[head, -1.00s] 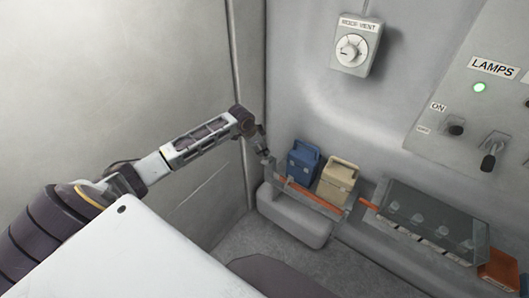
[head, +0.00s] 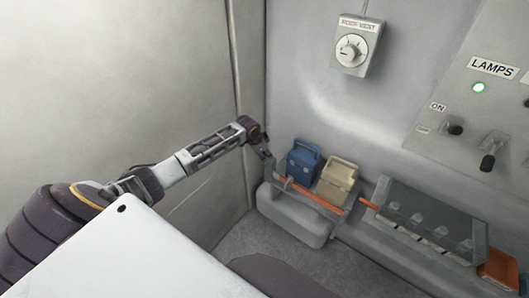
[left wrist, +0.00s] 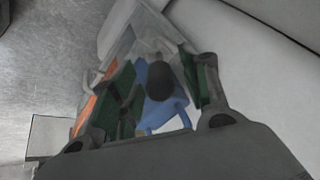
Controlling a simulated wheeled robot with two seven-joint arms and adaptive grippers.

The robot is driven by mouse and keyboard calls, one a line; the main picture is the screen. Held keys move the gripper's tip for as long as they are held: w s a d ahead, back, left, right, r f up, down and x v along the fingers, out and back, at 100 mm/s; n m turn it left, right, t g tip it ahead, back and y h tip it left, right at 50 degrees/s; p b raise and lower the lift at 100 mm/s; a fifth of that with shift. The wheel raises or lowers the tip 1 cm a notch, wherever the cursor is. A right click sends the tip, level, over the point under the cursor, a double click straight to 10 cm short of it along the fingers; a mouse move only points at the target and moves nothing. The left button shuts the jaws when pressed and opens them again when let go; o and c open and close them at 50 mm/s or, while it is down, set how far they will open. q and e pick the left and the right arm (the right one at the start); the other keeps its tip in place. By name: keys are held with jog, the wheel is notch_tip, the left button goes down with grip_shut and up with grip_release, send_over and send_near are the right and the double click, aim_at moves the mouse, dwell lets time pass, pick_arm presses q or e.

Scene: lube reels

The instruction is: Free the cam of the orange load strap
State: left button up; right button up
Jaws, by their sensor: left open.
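The orange load strap (head: 320,198) runs along the front of a grey tray that holds a blue case (head: 303,160) and a beige case (head: 338,178). A small grey upright piece (head: 289,183), perhaps the cam, stands at the strap near its left end. My left gripper (head: 268,158) is open at the tray's left end, beside the blue case. In the left wrist view the blue case (left wrist: 168,112) and a dark round part show between the green-padded fingers of the left gripper (left wrist: 163,92). The orange strap (left wrist: 91,103) lies left of them, partly hidden by a finger. My right gripper is out of view.
A clear-covered box (head: 430,215) stands right of the tray, with an orange box (head: 499,272) beyond it. A dial box (head: 357,48) and a LAMPS panel (head: 485,110) are on the wall. The left wall (head: 130,80) is close to my arm.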

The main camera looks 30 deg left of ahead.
pick_arm(q)
grip_shut()
jog(key=shift+s+f, duration=0.1)
dwell(0.4)
jog(key=shift+s+f+t, duration=0.25)
jog(key=shift+s+t, duration=0.3)
jog(key=shift+t, duration=0.55)
grip_release()
jog(key=shift+s+a, duration=0.1)
